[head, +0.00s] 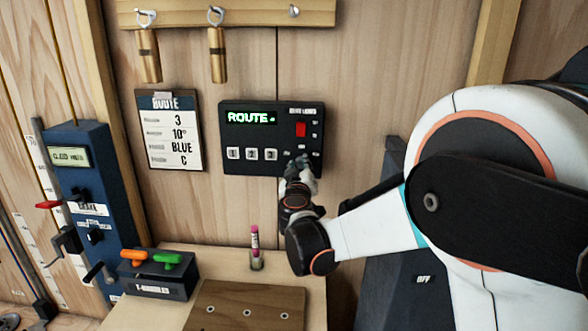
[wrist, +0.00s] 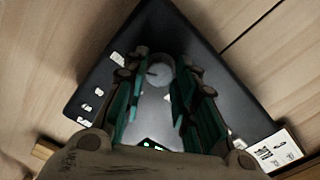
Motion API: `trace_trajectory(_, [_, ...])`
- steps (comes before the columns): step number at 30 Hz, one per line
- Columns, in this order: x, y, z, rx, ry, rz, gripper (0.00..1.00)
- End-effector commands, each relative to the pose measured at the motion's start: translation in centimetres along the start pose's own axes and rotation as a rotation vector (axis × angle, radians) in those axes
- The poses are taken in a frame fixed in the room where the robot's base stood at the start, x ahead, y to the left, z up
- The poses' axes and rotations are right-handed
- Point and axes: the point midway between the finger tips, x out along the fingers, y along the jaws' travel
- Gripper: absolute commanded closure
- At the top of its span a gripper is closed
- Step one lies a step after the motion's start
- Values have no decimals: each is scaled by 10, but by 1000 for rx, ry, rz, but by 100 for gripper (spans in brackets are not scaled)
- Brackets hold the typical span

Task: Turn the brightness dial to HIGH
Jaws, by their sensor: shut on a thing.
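My gripper (head: 301,163) reaches the panel's lower right corner in the head view and covers the dial there. In the wrist view its fingers (wrist: 160,80) are on both sides of the knob, shut on it. The dial's markings are too small or hidden to read. The panel's green display (head: 250,118) reads "ROUTE", with a small mark after it.
A red switch (head: 301,129) is just above my gripper, and three white number buttons (head: 252,154) are to its left. A route card (head: 170,131) hangs farther left. Below are a wooden board (head: 245,306) and a small pink-topped stick in a holder (head: 256,262).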

Motion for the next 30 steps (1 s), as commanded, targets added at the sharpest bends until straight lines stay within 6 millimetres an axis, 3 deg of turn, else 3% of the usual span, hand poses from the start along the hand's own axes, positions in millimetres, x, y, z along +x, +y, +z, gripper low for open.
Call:
trace_trajectory(12, [0, 0, 1, 8, -1, 0, 98])
trace_trajectory(13, [0, 0, 1, 7, -1, 0, 67])
trace_trajectory(15, [0, 0, 1, 7, -1, -1, 52])
trace_trajectory(25, [0, 0, 0, 5, 0, 0, 52])
trace_trajectory(30, [-14, -1, -1, 5, 1, -1, 52])
